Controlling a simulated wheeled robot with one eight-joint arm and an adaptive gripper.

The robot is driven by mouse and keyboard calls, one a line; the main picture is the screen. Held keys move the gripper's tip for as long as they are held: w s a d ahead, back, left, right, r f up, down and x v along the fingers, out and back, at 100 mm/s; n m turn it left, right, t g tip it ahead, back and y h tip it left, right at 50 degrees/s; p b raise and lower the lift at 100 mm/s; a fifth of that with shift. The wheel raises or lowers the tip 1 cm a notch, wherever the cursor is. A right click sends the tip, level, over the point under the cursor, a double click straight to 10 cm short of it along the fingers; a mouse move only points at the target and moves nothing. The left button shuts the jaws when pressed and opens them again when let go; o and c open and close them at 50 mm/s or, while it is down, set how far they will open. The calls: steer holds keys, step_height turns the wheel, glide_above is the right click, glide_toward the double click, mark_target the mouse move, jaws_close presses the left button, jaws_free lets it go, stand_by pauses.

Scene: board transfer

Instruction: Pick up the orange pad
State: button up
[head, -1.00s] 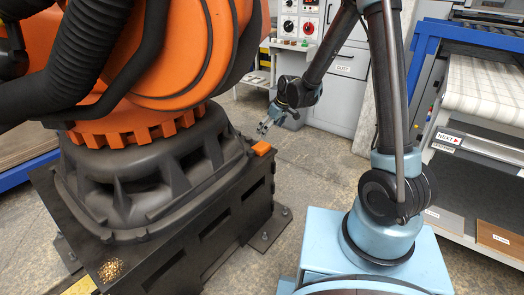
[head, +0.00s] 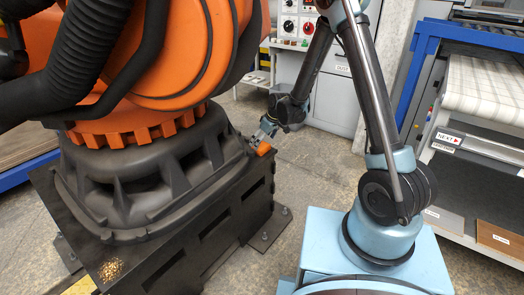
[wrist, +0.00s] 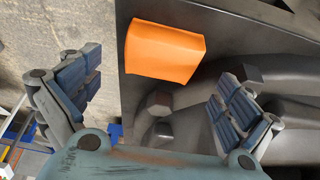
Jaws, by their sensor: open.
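The orange pad (head: 264,149) lies on the corner of the black base under the large orange robot. In the wrist view the orange pad (wrist: 165,52) is a bright block on the dark surface, near its edge, ahead of the fingers. My gripper (head: 262,137) is close to the pad in the head view, just above and behind it. In the wrist view my gripper (wrist: 158,100) is open, with one blue-padded finger on each side and nothing between them. The pad sits beyond the fingertips, roughly between their lines. Whether any finger touches it I cannot tell.
The black base (head: 222,225) carries the big orange robot (head: 185,50), whose body rises close to the left of my gripper. Dark bolt heads (wrist: 160,103) stand near the pad. A grey cabinet (head: 335,95) is behind. A rack (head: 475,165) with boards stands at right.

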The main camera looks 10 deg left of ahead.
mark_target(261, 145)
steer(key=shift+x, duration=1.3)
steer(key=shift+c, duration=0.5)
steer(key=c, duration=1)
steer(key=shift+o, duration=0.2)
steer(key=shift+r, duration=0.15)
step_height(261, 145, up, 10)
steer(key=shift+o, duration=0.6)
steer(key=shift+c, duration=0.5)
